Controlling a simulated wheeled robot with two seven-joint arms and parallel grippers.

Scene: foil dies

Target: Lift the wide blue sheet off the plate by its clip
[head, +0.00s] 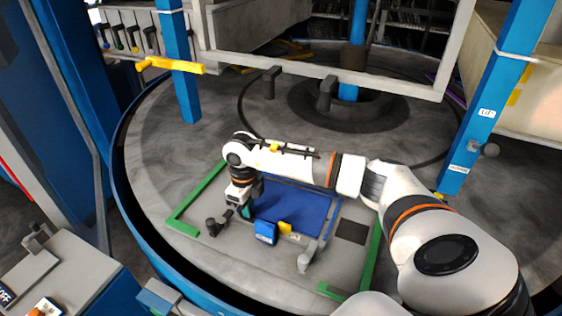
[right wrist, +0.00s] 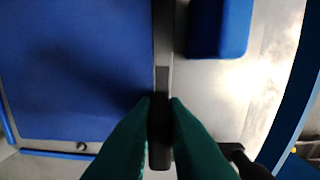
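The wide blue sheet (head: 300,207) lies flat on the grey plate (head: 200,258) in the head view. It also fills the left of the right wrist view (right wrist: 75,65). My right gripper (head: 246,212) is over the sheet's left front edge, pointing down. In the right wrist view its green fingertips (right wrist: 160,103) press close on both sides of a dark upright bar (right wrist: 160,135), which looks like the clip at the sheet's edge. The lower part of the clip is hidden in the head view. My left gripper is out of view.
A blue block (head: 265,232) stands beside the gripper, with a yellow piece (head: 285,227) at its right. Dark posts (head: 214,226) and a grey post (head: 304,262) stand nearby. Green rails (head: 196,200) flank the plate.

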